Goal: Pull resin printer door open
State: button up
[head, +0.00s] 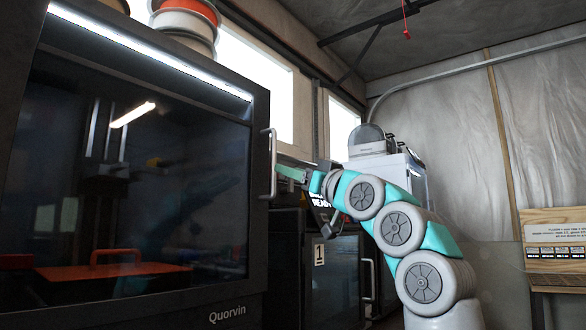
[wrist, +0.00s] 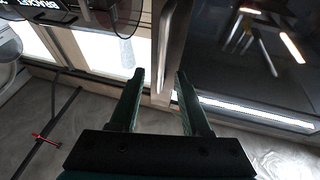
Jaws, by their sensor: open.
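A large dark printer marked Quorvin (head: 227,313) fills the left of the head view, and its glass door (head: 130,170) looks shut. A pale vertical bar handle (head: 272,165) stands at the door's right edge. It also shows in the wrist view (wrist: 174,45). My gripper (head: 287,172) is just right of this handle, partly hidden by it. In the wrist view my gripper (wrist: 160,75) is open, with the handle bar appearing between its two dark green fingertips. I cannot tell whether either finger touches the bar. The task's word "resin" is not readable on the printer.
Another dark cabinet-like unit (head: 335,275) with its own handle (head: 369,280) stands under my arm. A grey-white machine (head: 372,145) is behind it. Spools (head: 185,20) sit on the Quorvin printer. A wooden stand with a sign (head: 555,235) is at far right.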

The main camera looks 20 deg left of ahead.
aim_at(275, 162)
jog(key=shift+w+a+r+n+p, duration=0.2)
jog(key=shift+a+r+n+p, duration=0.15)
jog(key=shift+r, duration=0.2)
jog(key=p+x, duration=0.3)
jog(key=x, duration=0.2)
jog(key=shift+w+a+r, duration=0.1)
jog(key=shift+a+r, duration=0.15)
jog(key=shift+a, duration=0.1)
jog(key=shift+w+a+p, duration=0.25)
jog(key=shift+a+p, duration=0.1)
jog(key=shift+p, duration=0.05)
jog(key=shift+c, duration=0.4)
grip_shut()
dwell(0.3)
